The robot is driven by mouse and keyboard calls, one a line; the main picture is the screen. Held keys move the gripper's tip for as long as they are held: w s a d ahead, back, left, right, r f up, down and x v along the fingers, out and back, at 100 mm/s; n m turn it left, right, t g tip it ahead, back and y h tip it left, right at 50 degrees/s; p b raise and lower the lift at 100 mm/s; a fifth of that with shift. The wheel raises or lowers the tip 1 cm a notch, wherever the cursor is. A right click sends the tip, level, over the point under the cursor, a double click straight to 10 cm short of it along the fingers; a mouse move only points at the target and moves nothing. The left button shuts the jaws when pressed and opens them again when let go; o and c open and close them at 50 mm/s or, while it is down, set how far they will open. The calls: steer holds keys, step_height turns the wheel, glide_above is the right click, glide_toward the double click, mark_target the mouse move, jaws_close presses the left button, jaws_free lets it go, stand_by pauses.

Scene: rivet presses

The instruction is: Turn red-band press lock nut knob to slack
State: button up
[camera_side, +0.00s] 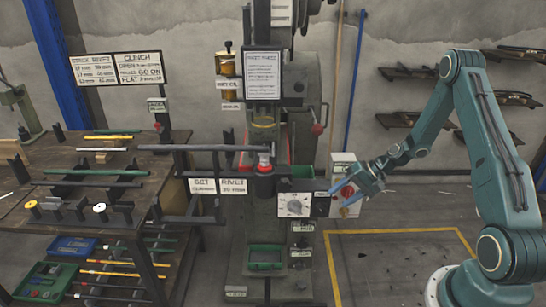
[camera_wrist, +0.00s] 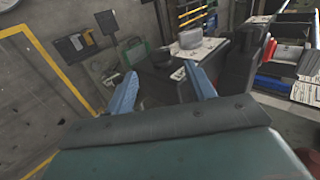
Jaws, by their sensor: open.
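The press with red parts (camera_side: 277,145) stands at the centre of the side view. A white dial plate with a grey knob (camera_side: 297,206) is on its front, low and to the right. I cannot tell for sure which part is the lock nut knob, or how it is set. My gripper (camera_side: 352,194) is right of the dial, its blue fingers pointing left across a pale box with a red button (camera_side: 347,190). In the wrist view my gripper (camera_wrist: 162,85) has its fingers spread wide with nothing held between them. Contact with the box cannot be told.
A wooden workbench (camera_side: 95,215) with rods and tools stands at left, with a blue bin (camera_side: 72,246) on its lower shelf. A green tray (camera_side: 265,257) sits low on the press. A yellow floor line (camera_side: 332,270) borders mostly clear floor at right.

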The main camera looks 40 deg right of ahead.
mark_target(324, 208)
steer(key=shift+x, duration=3.5)
steer(key=shift+r, duration=0.1)
steer(key=c, duration=1)
